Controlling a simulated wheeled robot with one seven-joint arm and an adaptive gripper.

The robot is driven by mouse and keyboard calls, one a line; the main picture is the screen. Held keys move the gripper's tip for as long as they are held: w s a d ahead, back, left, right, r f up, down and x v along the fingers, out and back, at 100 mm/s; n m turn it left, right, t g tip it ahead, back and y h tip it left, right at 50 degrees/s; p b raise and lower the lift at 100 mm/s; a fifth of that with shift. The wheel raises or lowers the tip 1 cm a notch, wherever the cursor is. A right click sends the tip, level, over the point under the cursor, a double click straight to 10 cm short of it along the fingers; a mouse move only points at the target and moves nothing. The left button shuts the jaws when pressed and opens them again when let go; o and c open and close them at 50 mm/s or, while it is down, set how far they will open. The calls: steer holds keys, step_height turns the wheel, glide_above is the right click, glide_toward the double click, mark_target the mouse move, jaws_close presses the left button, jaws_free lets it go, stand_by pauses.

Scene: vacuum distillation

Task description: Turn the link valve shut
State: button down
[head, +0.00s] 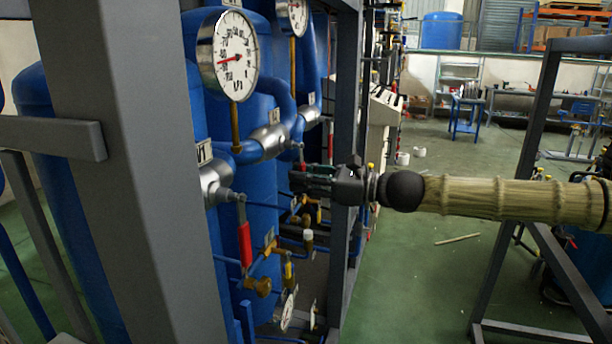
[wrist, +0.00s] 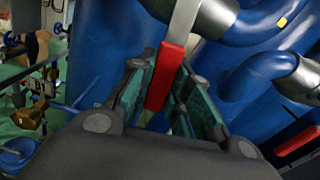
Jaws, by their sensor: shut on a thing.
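My gripper (head: 297,181) reaches in from the right between the frame posts to the blue vessels. In the wrist view my gripper (wrist: 168,80) is shut on a red valve handle (wrist: 166,72), with one finger on either side of it. The handle's grey lever (wrist: 185,17) runs up to a metal valve body (wrist: 212,14). In the head view the held handle is mostly hidden behind the gripper, below a silver valve (head: 270,139) on a blue pipe. I cannot read its label clearly enough to name the valve.
Another red handle (head: 245,245) hangs down at the nearer silver valve (head: 214,182). Pressure gauges (head: 228,55) stand above the pipes. Grey frame posts (head: 348,130) flank the gripper. Small brass valves (head: 258,286) and thin blue lines lie below. The green floor (head: 430,270) to the right is open.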

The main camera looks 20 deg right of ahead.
steer(key=shift+s+a+m, duration=0.4)
steer(key=shift+s+m, duration=0.2)
steer(key=shift+m, duration=0.5)
steer(key=c, duration=1.3)
jaws_free()
steer(key=shift+d, duration=0.1)
steer(key=shift+v, duration=5.85)
steer(key=shift+s, duration=0.1)
steer(key=shift+f, duration=0.15)
